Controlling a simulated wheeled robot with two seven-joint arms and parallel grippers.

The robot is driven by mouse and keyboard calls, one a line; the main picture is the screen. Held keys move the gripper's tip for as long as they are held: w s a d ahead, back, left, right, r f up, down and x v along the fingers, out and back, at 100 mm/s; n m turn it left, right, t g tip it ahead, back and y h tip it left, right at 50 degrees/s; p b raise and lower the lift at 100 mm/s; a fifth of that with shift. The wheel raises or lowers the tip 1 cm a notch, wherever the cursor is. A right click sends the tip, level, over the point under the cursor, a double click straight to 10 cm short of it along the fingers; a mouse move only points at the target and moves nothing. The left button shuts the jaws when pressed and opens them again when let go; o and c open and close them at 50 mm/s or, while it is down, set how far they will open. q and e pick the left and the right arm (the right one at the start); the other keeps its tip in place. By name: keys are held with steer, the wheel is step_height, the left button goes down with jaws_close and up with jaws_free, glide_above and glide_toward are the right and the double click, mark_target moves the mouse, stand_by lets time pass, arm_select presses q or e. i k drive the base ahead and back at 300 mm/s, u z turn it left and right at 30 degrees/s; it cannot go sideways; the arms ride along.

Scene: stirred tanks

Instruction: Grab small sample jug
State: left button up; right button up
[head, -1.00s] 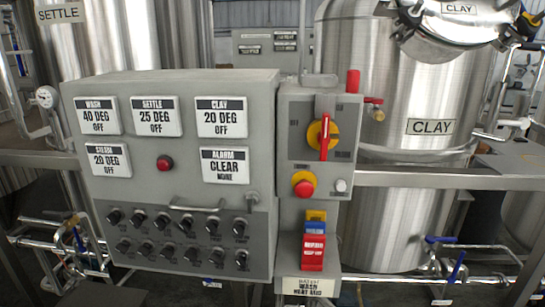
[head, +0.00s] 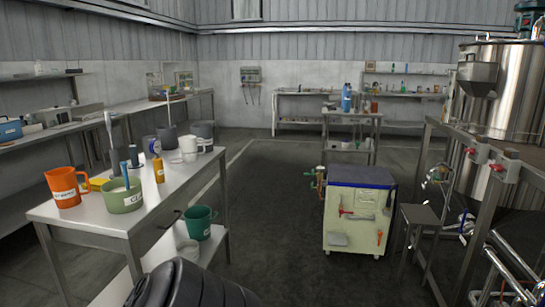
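An orange jug (head: 66,187) with a handle and a white label stands upright at the near left of the steel table (head: 85,217). Its label is too small to read, so I cannot tell if it is the small sample jug. A green tub (head: 123,200) with a white label stands to its right with something upright in it. White containers (head: 188,145) and dark grey buckets stand farther back on the table. Neither of my grippers is in view.
A green bucket (head: 198,222) stands on the table's lower shelf. A dark rounded shape (head: 190,287) fills the bottom edge. A cream wheeled cabinet (head: 352,235) stands right of centre, and a steel tank (head: 505,95) at the right. Open floor (head: 265,210) lies between table and cabinet.

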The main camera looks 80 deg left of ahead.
mark_target(176, 159)
steer(key=u, duration=3.15)
steer(key=k, duration=0.4)
steer(key=z, duration=0.95)
steer(key=i, duration=1.85)
steer(key=u, duration=0.85)
